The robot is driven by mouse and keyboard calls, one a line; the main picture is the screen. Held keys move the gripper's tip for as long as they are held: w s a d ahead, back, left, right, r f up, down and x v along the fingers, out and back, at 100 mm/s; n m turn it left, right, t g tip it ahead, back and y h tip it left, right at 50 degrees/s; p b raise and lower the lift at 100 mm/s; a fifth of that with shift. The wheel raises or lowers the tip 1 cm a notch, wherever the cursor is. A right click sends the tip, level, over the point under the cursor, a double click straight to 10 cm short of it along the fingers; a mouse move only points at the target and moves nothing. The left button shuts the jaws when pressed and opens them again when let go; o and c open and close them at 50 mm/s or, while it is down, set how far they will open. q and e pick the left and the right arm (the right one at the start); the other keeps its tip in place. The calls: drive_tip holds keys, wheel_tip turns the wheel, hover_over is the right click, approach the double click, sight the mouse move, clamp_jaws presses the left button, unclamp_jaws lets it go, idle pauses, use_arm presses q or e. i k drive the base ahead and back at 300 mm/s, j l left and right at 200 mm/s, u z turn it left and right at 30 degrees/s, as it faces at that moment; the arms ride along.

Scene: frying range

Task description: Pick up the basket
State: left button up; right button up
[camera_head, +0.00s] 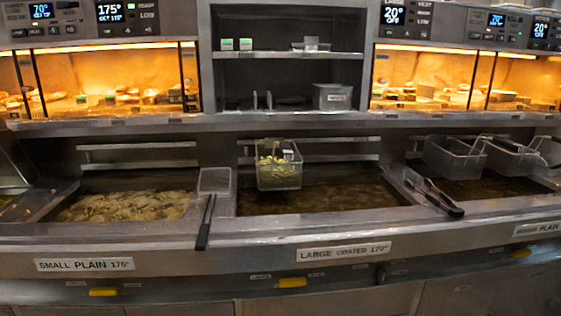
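A clear-walled basket (280,178) with yellowish food pieces in it hangs at the back rail, over the left part of the middle fryer vat (325,198) labelled "Large Coated". On the right, a basket (455,160) that looks empty hangs at the back of the right vat. Another basket (508,160) sits beside it, partly overlapped. Neither of my grippers is in this view.
A flat-ended tool (205,222) with a dark handle lies between the left and middle vats. Dark-handled tongs (440,198) lie between the middle and right vats. The left vat (125,207) holds food in oil. A grey container (332,97) stands on the shelf above.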

sight(280, 160)
drive_tip(key=i+l+u, duration=0.1)
drive_tip(key=i+l, duration=0.55)
drive_tip(key=l, duration=0.25)
drive_tip(key=i+l+u, duration=0.15)
drive_tip(key=i+l, duration=0.15)
drive_tip(key=l, duration=0.15)
